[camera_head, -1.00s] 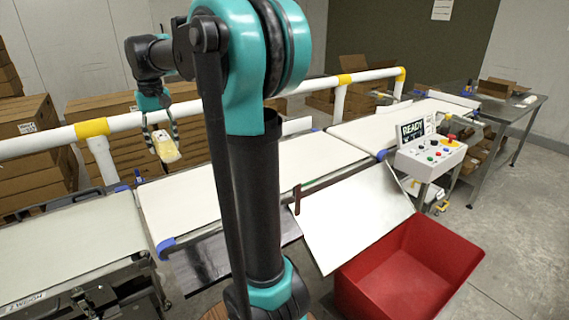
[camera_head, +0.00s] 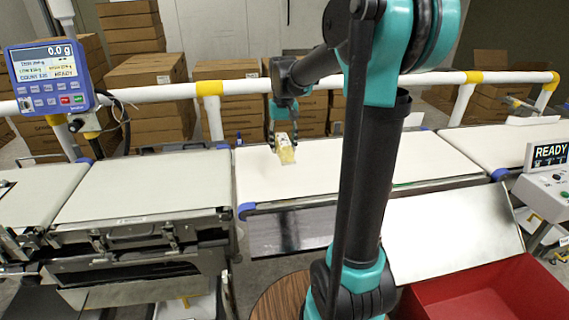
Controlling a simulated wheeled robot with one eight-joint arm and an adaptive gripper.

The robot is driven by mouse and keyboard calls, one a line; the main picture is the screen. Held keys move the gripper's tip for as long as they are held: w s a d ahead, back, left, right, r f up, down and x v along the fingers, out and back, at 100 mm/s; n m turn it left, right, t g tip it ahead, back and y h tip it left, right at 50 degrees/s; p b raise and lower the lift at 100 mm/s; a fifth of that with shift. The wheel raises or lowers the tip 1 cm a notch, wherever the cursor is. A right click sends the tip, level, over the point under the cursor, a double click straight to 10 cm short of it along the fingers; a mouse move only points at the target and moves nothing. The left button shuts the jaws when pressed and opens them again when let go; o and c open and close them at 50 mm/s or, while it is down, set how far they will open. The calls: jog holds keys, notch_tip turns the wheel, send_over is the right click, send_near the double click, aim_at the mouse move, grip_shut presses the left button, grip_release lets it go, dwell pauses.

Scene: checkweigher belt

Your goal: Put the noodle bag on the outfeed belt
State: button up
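My gripper (camera_head: 284,134) points down and is shut on the noodle bag (camera_head: 286,153), a small pale-yellow pack with a white part. The bag hangs tilted over the left part of the middle white belt (camera_head: 330,170); I cannot tell whether its lower end touches the belt. The fingers partly hide its upper end. Another white belt (camera_head: 500,145) continues to the right, beyond my arm. I cannot read a label telling which belt is the outfeed. My arm covers part of the middle belt.
A weighing display (camera_head: 50,78) reading 0.0 g stands at left, near a belt (camera_head: 140,185). A white rail (camera_head: 330,83) and stacked cartons (camera_head: 150,90) lie behind the belts. A sloping chute (camera_head: 450,235) leads to a red bin (camera_head: 520,275). A READY control box (camera_head: 550,180) stands at right.

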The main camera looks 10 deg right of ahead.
aim_at(283, 139)
jog(key=shift+f, duration=3.8)
jog(key=shift+f, duration=0.1)
jog(key=o, duration=1.4)
notch_tip(283, 139, up, 12)
jog(key=shift+r, duration=0.15)
